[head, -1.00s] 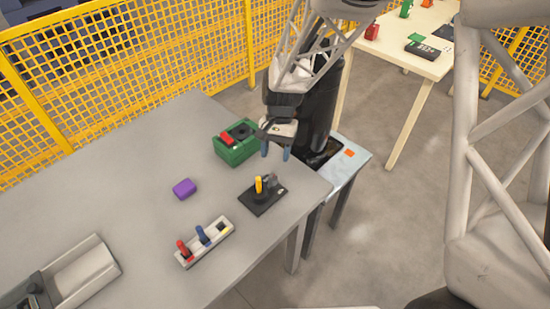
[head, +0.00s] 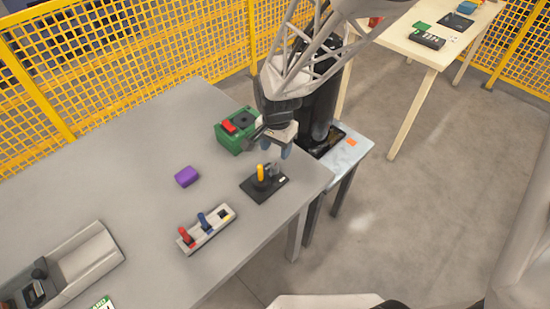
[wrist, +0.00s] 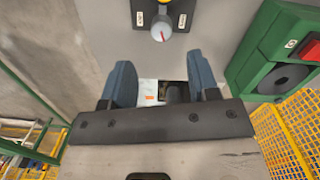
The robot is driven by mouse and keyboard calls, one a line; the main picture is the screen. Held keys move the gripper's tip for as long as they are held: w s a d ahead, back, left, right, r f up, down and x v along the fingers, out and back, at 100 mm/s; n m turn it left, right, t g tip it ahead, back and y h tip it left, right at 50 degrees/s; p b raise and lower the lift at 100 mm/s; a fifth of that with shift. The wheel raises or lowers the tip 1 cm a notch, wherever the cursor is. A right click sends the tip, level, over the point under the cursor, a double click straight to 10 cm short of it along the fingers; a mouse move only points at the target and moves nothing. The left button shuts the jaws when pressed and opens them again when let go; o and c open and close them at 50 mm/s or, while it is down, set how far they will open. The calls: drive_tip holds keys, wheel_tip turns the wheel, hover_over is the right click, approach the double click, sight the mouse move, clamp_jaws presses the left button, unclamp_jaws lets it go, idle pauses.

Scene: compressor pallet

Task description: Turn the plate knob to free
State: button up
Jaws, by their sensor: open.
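A black plate (head: 255,190) lies on the grey table near its right edge, with a yellow upright handle (head: 261,173) and a small grey knob (head: 275,170) on it. In the wrist view the knob (wrist: 160,30) is a round grey cap with a red mark, at the top centre between two small pale labels on the plate (wrist: 177,8). The labels are too small to read. My gripper (head: 279,150) is above the table just behind the plate. In the wrist view its two blue fingers (wrist: 162,82) are spread apart and empty, with the knob beyond their tips.
A green box (head: 232,140) with a red switch stands behind the plate, close to my gripper. A purple block (head: 187,176) and a grey strip with red and blue levers (head: 207,232) lie to the left. A yellow mesh fence (head: 140,70) runs behind the table.

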sight(275, 166)
drive_tip(key=shift+s+a+r+t, duration=0.1)
drive_tip(key=shift+s+t, duration=0.15)
drive_tip(key=shift+t, duration=0.15)
drive_tip(key=shift+f, duration=0.2)
drive_tip(key=shift+f, duration=3.75)
drive_tip(key=c, duration=0.9)
